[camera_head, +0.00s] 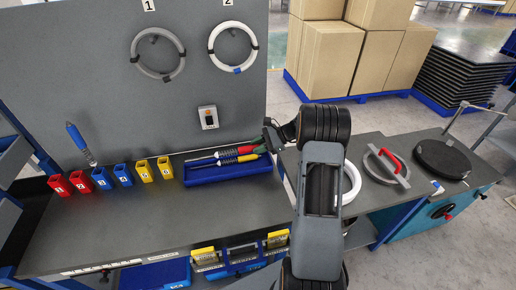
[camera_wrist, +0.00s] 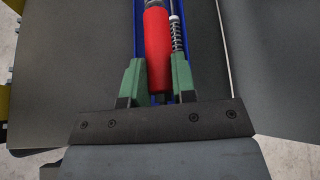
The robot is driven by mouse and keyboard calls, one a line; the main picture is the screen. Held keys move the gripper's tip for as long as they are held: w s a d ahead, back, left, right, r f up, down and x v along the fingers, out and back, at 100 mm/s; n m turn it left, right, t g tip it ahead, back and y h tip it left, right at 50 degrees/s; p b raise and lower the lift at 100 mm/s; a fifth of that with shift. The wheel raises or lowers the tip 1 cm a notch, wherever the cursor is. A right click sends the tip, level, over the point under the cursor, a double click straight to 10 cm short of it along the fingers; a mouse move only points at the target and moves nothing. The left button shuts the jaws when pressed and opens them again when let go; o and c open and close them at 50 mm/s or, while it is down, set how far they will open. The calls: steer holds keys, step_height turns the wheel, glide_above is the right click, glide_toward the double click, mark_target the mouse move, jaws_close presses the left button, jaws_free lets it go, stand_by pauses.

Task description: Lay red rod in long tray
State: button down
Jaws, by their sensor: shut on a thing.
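The red rod (camera_head: 244,150) is between the green fingers of my gripper (camera_head: 264,147), at the right end of the long blue tray (camera_head: 230,178). In the wrist view the gripper (camera_wrist: 157,80) is shut on the rod's red handle (camera_wrist: 157,45). The rod lies lengthwise along the tray and over it; I cannot tell whether it touches the bottom. In the wrist view a thin rod with a spring (camera_wrist: 177,38) lies beside the red handle.
Red, blue and yellow numbered holders (camera_head: 123,173) stand left of the tray. A blue-handled tool (camera_head: 77,142) stands tilted behind them. The grey back panel (camera_head: 90,60) carries two rings. The bench front (camera_head: 140,235) is clear. A white ring (camera_head: 351,180) lies right of my arm.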

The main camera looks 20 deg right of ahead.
steer(key=shift+f+b, duration=2.85)
steer(key=shift+f, duration=1.35)
steer(key=shift+s+f+b, duration=0.3)
steer(key=shift+f, duration=0.35)
steer(key=c, duration=1.1)
jaws_free()
steer(key=shift+o, duration=1.3)
steer(key=r+v, duration=0.1)
steer(key=v, duration=1.3)
steer(key=shift+w+r, duration=0.1)
